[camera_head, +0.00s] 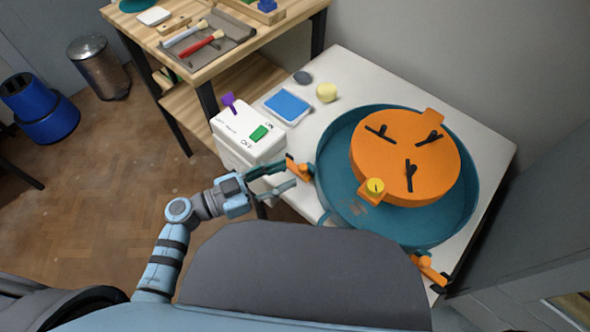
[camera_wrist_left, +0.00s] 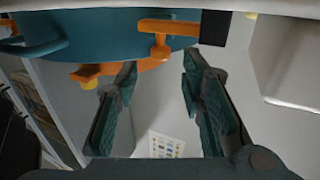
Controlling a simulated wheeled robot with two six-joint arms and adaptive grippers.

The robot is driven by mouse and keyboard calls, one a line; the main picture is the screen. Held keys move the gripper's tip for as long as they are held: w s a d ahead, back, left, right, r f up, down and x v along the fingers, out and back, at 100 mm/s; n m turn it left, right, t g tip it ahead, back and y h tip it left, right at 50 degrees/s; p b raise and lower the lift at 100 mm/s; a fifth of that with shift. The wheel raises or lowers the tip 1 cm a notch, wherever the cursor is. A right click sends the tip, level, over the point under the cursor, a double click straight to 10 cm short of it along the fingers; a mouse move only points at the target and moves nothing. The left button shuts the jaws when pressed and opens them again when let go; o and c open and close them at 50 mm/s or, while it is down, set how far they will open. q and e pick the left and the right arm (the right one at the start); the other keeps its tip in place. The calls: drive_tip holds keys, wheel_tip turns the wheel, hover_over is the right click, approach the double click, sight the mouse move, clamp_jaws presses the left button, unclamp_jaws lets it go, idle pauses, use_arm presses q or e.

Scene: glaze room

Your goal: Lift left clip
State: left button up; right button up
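The left clip (camera_head: 299,169) is orange with a dark end and sits at the left side of the round teal basin (camera_head: 331,187). It also shows in the left wrist view (camera_wrist_left: 160,41), against the basin's wall. My left gripper (camera_head: 291,174) is open, its two fingers pointing at this clip. In the left wrist view the clip lies beyond the fingertips (camera_wrist_left: 159,69), in line with the gap between them. Nothing is held. Another orange clip (camera_head: 428,268) is at the basin's lower right. My right gripper is out of view.
An orange disc (camera_head: 385,155) with black bars and a yellow knob (camera_head: 375,187) sits in the basin. A white box (camera_head: 240,128) with a purple lever stands close beside my left gripper. The white table (camera_head: 489,150) is bare at right.

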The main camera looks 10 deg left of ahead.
sight(299, 168)
use_arm(q)
drive_tip(key=shift+x, duration=1.75)
clamp_jaws()
drive_tip(key=shift+d, duration=0.1)
